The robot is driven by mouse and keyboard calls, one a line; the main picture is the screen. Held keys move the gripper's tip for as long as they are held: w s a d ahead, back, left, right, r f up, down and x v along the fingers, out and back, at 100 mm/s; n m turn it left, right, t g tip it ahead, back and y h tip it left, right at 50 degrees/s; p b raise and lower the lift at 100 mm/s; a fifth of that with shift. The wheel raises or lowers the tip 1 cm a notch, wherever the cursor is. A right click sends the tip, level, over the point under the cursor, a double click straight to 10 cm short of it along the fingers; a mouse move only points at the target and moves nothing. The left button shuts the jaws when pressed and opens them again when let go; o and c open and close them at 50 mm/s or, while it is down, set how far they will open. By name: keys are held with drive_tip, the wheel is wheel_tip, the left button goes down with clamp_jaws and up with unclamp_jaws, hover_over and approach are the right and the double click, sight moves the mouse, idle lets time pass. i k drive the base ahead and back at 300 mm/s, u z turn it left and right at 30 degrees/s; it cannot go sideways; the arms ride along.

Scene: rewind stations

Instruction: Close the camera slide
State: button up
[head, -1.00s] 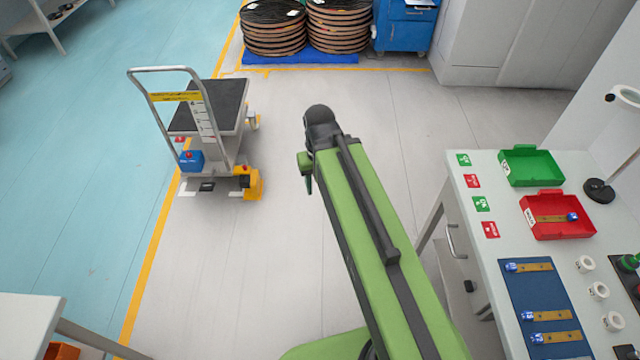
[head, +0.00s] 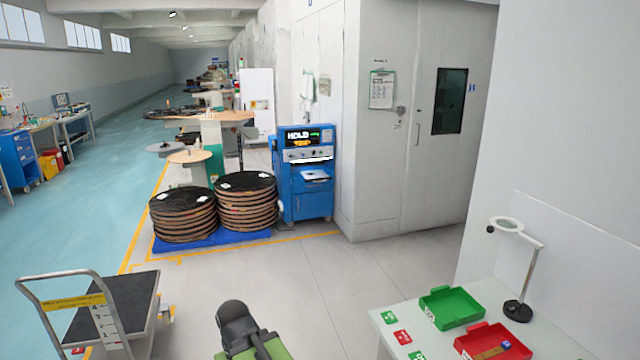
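I cannot make out a camera slide in the head view. A blue machine (head: 306,180) stands in the middle distance against the grey cabinet. Its lit screen (head: 302,138) reads HOLD, and a pale sheet or plate lies on its sloped front. I cannot tell whether any part of it slides. My arm (head: 240,332) shows only at the bottom edge, as a dark rounded joint and a green link, far from the machine. My gripper is not in view.
Two stacks of dark reels (head: 246,200) stand on a blue base left of the machine. A trolley (head: 110,310) is at lower left. A table at lower right holds a green tray (head: 450,306), a red tray (head: 494,343) and a magnifier lamp (head: 514,260). Floor between is clear.

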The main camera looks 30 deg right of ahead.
sight(317, 176)
drive_tip(key=z, duration=0.6)
drive_tip(key=i, duration=4.25)
drive_tip(key=z, duration=0.85)
drive_tip(key=i, duration=2.35)
drive_tip(key=u, duration=0.55)
